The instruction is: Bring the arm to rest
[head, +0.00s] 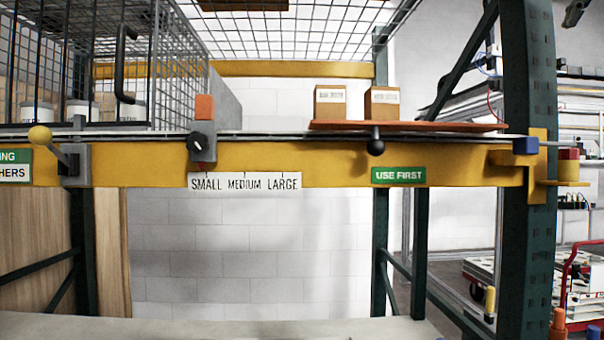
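Neither of my grippers nor my arms show in the head view. In front of me is a yellow shelf beam (330,165) with a sliding selector (202,142) that has a black knob and an orange top. The selector stands above the word SMALL on a white label (244,184) reading SMALL MEDIUM LARGE. A lever with a yellow ball (40,134) sits at the left of the beam. A black ball knob (376,147) sits below the front of an orange tray (440,127).
Two small brown boxes (330,103) stand on the tray. A wire cage (180,80) with white containers (85,110) fills the upper left. A green post (528,220) stands at the right. A pale surface (220,328) runs along the bottom. The space under the beam looks open.

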